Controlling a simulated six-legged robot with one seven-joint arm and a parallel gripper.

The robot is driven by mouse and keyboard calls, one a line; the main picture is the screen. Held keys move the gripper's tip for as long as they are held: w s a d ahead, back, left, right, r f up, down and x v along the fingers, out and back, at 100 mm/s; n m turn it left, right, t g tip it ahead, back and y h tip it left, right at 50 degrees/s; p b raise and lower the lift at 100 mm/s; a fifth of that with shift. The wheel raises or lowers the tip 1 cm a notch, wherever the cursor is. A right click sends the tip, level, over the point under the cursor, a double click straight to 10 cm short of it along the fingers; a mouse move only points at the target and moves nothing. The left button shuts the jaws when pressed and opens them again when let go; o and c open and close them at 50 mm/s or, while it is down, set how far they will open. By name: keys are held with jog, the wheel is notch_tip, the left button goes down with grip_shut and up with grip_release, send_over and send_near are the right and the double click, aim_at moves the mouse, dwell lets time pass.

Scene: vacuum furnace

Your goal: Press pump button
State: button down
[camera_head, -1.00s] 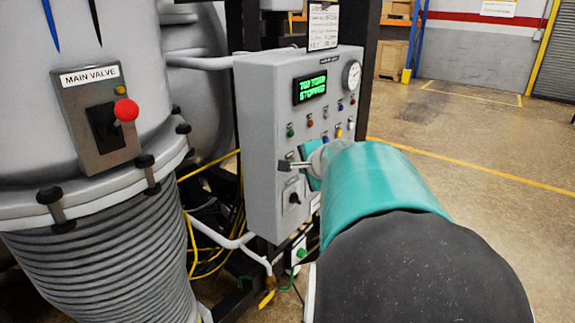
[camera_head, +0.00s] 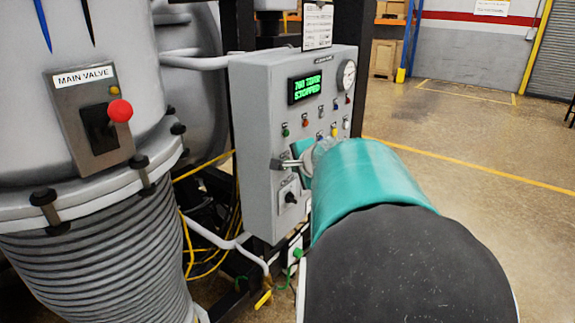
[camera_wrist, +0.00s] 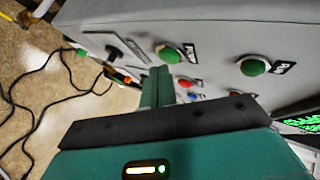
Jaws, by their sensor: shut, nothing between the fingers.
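The grey control panel (camera_head: 258,95) stands in the middle of the head view, with rows of small coloured buttons. One green button (camera_head: 285,132) shows at its left side. In the wrist view, one green button (camera_wrist: 170,54) is just beyond my fingers, and another green button (camera_wrist: 253,67) is to the right. Their labels are too blurred to read, so I cannot tell which is the pump button. My gripper (camera_wrist: 160,86) is shut and empty, pointing at the panel; contact cannot be judged. In the head view my arm hides the panel's lower right and most of the gripper.
The panel's green display (camera_head: 305,88) reads about 760 Torr, stopped. A round gauge (camera_head: 347,74) is beside it. The main valve box (camera_head: 97,120) with a red knob is on the furnace at left. Yellow cables (camera_head: 200,255) hang below. Open floor lies right.

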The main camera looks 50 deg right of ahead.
jog(key=shift+w, duration=0.4)
dwell(0.4)
jog(key=shift+s, duration=0.8)
jog(key=s, duration=0.5)
jog(key=shift+d, duration=0.25)
dwell(0.8)
